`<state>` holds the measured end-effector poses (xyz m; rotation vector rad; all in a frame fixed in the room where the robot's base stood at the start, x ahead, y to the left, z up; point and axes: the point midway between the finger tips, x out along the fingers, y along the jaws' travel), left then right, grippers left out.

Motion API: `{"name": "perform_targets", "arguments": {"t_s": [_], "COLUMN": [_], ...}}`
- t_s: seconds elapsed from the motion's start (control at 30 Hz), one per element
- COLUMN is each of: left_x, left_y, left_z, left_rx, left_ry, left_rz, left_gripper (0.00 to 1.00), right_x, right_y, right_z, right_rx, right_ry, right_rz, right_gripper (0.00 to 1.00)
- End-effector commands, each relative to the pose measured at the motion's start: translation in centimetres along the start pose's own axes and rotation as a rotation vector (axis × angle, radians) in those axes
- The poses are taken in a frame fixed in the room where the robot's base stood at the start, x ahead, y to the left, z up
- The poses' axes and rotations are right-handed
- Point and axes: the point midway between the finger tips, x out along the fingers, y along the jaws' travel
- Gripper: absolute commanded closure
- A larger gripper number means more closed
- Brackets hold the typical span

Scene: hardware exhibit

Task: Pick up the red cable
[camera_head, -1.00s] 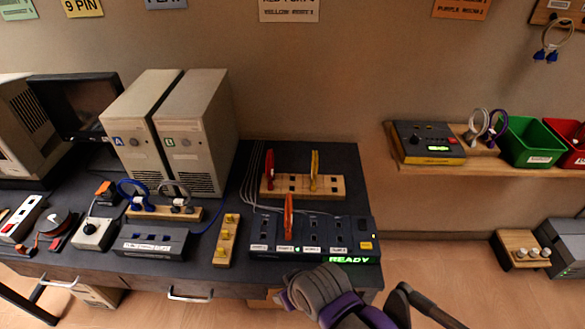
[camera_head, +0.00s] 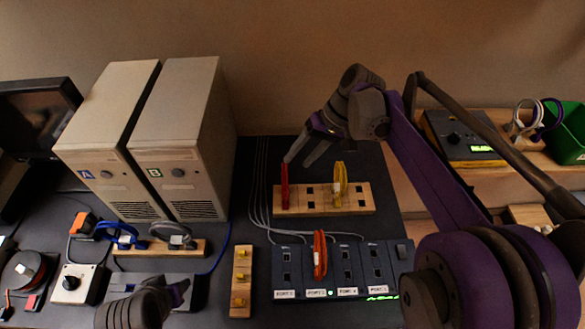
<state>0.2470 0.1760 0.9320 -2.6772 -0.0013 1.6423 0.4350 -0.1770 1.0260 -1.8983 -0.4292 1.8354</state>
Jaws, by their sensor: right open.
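The red cable (camera_head: 284,188) stands upright in the left part of a wooden holder (camera_head: 308,205) on the dark table. A yellow cable (camera_head: 339,188) stands in the same holder to its right. My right gripper (camera_head: 298,158) is open, with its fingers pointing down and left, just above the red cable's top. Whether a finger touches the cable is not clear. My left gripper (camera_head: 180,292) is low in the view, left of centre and well away from the red cable; its jaw state is unclear.
An orange-red cable (camera_head: 320,255) stands in the port box (camera_head: 362,264) in front of the holder. Two beige computer towers (camera_head: 182,130) stand to the left. A wooden strip with yellow pieces (camera_head: 241,285) lies left of the port box. A green bin (camera_head: 568,140) is at right.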

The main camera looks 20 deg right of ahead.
Motion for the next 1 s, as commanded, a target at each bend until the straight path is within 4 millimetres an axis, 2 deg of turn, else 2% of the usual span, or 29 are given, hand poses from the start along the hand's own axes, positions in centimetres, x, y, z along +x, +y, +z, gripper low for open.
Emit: {"name": "perform_targets", "arguments": {"t_s": [0.13, 0.4, 0.6, 0.83, 1.0], "left_x": [0.0, 0.2, 0.2, 0.0, 0.1], "left_y": [0.0, 0.0, 0.0, 0.0, 0.0], "left_z": [0.1, 0.2, 0.2, 0.0, 0.1], "left_rx": [0.000, 0.000, 0.000, 0.000, 0.000], "left_ry": [-0.001, -0.002, -0.001, 0.000, 0.000], "left_rz": [0.000, 0.000, 0.000, 0.000, 0.000], "left_gripper": [0.50, 0.50, 0.50, 0.50, 0.50], "right_x": [0.5, 4.7, 6.1, 9.5, 10.7], "right_y": [0.0, -0.1, -0.2, -0.6, -0.6], "right_z": [-0.4, -0.4, -0.3, -0.3, -0.2], "right_rx": [0.000, -0.002, 0.000, -0.002, 0.001], "right_ry": [-0.006, -0.007, -0.006, -0.006, -0.006], "right_rz": [-0.012, -0.012, -0.012, -0.012, -0.012], "right_gripper": [0.44, 0.44, 0.44, 0.44, 0.44]}}
